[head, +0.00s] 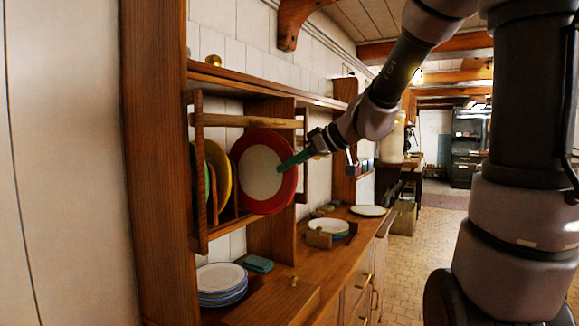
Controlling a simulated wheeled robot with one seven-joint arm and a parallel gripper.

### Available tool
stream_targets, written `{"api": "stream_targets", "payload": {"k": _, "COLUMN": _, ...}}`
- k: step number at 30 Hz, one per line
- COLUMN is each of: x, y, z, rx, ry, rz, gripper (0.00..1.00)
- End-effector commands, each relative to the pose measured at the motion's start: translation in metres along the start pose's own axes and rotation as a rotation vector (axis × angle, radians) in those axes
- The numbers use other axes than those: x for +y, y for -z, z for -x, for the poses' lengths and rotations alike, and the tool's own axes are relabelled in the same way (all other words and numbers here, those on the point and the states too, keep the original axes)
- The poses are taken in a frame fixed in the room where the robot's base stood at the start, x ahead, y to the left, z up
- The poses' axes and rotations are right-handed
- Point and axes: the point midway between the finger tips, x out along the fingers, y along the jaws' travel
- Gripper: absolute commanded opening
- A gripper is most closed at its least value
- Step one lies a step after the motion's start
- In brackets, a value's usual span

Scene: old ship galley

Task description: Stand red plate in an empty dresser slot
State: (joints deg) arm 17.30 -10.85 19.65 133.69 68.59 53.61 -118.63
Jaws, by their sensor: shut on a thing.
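The red plate (258,182), with a wide red rim and a pale centre, is upright at the dresser's plate rack (201,215). My gripper (284,166) reaches in from the right and is shut on the plate at its right side; its green fingers overlap the plate's face. A yellow plate (219,165) and a green plate edge (207,187) stand in the rack to the left, with wooden dividers between. The red plate hides part of the rack behind it. I cannot tell whether its lower edge touches the rack's bottom.
A wooden rail (245,121) crosses the rack above the plates. Below, the dresser counter (285,275) carries a stack of blue-rimmed plates (221,278), a green cloth-like item (258,264), plates in a wooden holder (328,227) and a pale plate (368,211). Open floor (415,255) lies right.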

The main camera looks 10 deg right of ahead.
Motion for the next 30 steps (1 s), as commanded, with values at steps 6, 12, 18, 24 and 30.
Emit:
{"api": "stream_targets", "payload": {"k": 6, "x": 0.0, "y": 0.001, "z": -0.001, "rx": 0.002, "ry": 0.0, "rz": 0.0, "gripper": 0.0}}
{"api": "stream_targets", "payload": {"k": 12, "x": 0.001, "y": 0.005, "z": -0.009, "rx": 0.002, "ry": -0.001, "rz": 0.0, "gripper": 0.0}}
{"api": "stream_targets", "payload": {"k": 18, "x": 0.001, "y": 0.01, "z": -0.018, "rx": 0.001, "ry": 0.001, "rz": 0.001, "gripper": 0.0}}
{"api": "stream_targets", "payload": {"k": 24, "x": 0.001, "y": 0.014, "z": -0.026, "rx": 0.002, "ry": 0.0, "rz": 0.0, "gripper": 0.0}}
{"api": "stream_targets", "payload": {"k": 30, "x": 0.001, "y": 0.019, "z": -0.035, "rx": 0.002, "ry": 0.0, "rz": 0.0, "gripper": 0.0}}
